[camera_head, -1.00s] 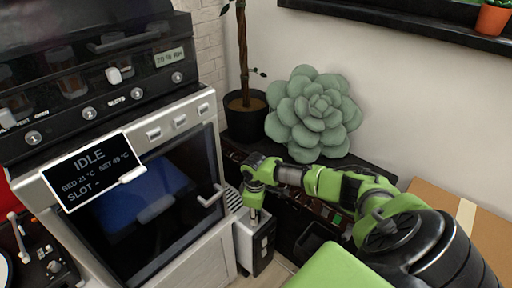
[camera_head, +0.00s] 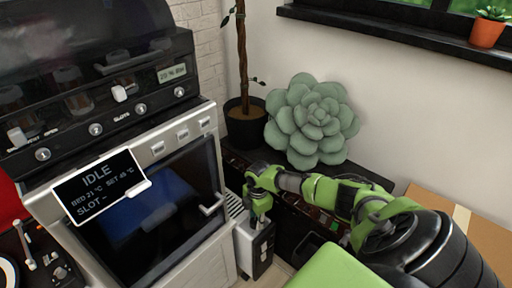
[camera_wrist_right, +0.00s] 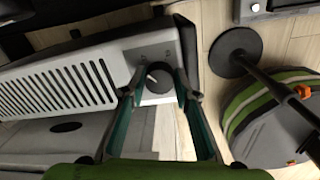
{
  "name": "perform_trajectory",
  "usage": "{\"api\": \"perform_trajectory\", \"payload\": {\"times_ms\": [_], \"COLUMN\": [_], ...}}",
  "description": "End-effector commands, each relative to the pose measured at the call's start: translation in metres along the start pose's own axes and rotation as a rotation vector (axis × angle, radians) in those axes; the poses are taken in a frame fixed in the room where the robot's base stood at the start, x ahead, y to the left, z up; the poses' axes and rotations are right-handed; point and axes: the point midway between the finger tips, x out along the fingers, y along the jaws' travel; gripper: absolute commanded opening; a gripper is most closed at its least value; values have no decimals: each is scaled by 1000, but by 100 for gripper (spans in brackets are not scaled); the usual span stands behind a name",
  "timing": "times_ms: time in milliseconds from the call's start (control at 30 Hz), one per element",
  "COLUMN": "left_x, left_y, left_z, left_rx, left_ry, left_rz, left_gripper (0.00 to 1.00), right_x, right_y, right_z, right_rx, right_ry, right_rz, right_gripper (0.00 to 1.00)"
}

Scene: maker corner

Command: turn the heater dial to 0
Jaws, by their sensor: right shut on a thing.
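The heater is a pale box with a slotted grille (camera_wrist_right: 60,92). In the head view its end (camera_head: 266,250) shows low, between the big machine and the dark cabinet. The dark round heater dial (camera_wrist_right: 159,77) sits on the grey end panel in the right wrist view. My right gripper (camera_wrist_right: 160,88) reaches down to it, with one finger on each side, shut on the dial. The gripper also shows in the head view (camera_head: 258,218), over the heater's end, where it hides the dial. The dial's marks are too small to read. My left gripper is not in view.
A large machine with an IDLE display (camera_head: 98,187) stands left of the heater. A potted plant (camera_head: 245,122) and a green succulent-shaped cushion (camera_head: 312,122) are behind my right arm. A cardboard box (camera_head: 450,212) is at right. In the wrist view, a round dark base (camera_wrist_right: 236,52) stands nearby.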

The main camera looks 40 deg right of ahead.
Motion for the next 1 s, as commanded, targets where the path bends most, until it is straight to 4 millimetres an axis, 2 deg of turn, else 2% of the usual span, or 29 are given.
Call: {"api": "perform_trajectory", "payload": {"times_ms": [333,700,1000], "left_x": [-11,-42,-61], "left_y": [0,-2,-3], "left_z": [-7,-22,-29], "left_rx": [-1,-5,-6], "left_ry": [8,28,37], "left_rz": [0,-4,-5], "left_gripper": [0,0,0], "right_x": [2,2,1], "right_y": [0,1,2], "right_z": [-1,-1,-1], "right_rx": [-329,-652,-819], "right_ry": [22,42,51], "right_rz": [-1,-2,-1], "right_gripper": [6,6,6]}}
